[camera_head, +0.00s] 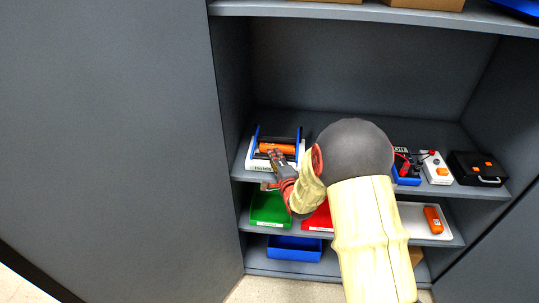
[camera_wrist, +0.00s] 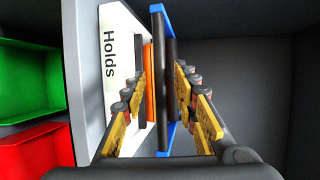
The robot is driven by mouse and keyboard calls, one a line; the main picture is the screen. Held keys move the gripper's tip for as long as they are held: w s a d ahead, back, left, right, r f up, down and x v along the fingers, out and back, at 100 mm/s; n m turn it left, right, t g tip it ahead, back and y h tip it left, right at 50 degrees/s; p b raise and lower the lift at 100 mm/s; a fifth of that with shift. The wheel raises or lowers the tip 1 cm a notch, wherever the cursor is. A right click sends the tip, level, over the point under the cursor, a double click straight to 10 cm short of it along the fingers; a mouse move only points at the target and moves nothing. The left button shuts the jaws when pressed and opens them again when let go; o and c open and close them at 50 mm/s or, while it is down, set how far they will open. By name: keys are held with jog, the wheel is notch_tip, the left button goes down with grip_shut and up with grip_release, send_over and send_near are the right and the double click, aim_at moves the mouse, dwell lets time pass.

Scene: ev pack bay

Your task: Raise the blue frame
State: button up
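The blue frame (camera_head: 299,141) stands on the middle shelf at the left, with two upright blue ends and dark bars and an orange piece (camera_head: 284,148) between them. In the wrist view the frame's blue end (camera_wrist: 157,9) shows at the top, and its other end shows lower down. A black bar (camera_wrist: 171,45) runs between the ends. My gripper (camera_head: 274,157) is in front of the frame. In the wrist view my gripper (camera_wrist: 161,74) is open, with one finger on each side of the black bar. I cannot tell whether either finger touches it.
A white plate marked "Holds" (camera_wrist: 116,50) lies beside the frame. Green (camera_head: 269,210), red (camera_head: 318,219) and blue (camera_head: 293,249) bins sit below. A tester (camera_head: 436,170) and a black case (camera_head: 478,169) stand right. Upper shelf (camera_head: 375,13) overhangs; cabinet wall (camera_head: 232,110) is left.

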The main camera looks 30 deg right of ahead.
aim_at(276, 143)
jog(key=shift+b+x, duration=0.55)
jog(key=shift+x, duration=1.8)
jog(key=shift+s, duration=0.1)
jog(key=c, duration=0.3)
jog(key=c, duration=0.4)
jog(key=shift+f, duration=0.1)
grip_shut()
